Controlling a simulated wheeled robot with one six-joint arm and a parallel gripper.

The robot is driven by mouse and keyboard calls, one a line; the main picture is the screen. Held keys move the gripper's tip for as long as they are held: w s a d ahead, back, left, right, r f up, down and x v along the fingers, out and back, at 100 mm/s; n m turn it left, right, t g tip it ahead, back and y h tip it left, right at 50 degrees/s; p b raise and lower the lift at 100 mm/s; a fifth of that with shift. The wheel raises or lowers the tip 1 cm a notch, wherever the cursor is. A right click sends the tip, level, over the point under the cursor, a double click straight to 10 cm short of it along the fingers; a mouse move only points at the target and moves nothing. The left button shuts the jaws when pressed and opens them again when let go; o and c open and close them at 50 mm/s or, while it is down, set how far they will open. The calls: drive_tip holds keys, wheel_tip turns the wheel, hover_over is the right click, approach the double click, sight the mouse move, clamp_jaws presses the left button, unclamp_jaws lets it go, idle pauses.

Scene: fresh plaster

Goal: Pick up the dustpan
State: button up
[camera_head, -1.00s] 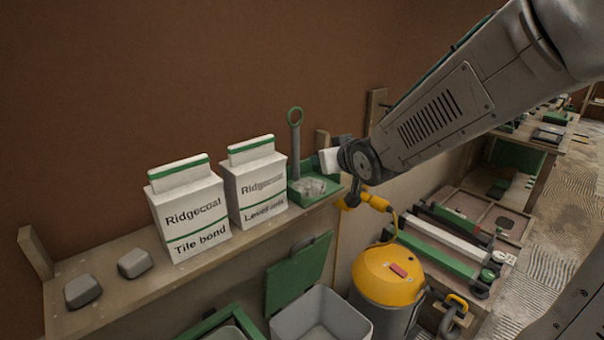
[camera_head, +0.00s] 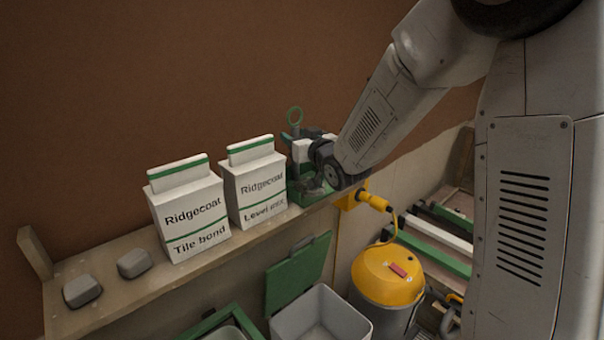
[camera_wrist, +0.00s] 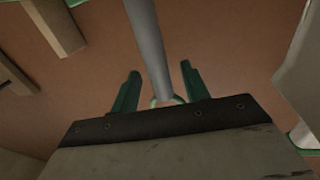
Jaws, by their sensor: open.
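The dustpan (camera_head: 295,116) stands on the wooden shelf, right of the two white bags. In the wrist view, the grey handle (camera_wrist: 147,42) runs down between the two green fingers, with a gap on each side. Part of the ring shows near the finger bases.
The Level mix bag (camera_head: 255,185) stands close to the left of the dustpan. The Tile bond bag (camera_head: 188,215) and two grey lumps (camera_head: 134,263) are farther left on the shelf (camera_head: 200,270). A yellow vacuum (camera_head: 388,272) and grey bin (camera_head: 325,318) stand below.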

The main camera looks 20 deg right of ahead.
drive_tip(key=shift+w+a, duration=0.15)
drive_tip(key=shift+w, duration=0.5)
clamp_jaws()
drive_tip(key=shift+r, duration=0.2)
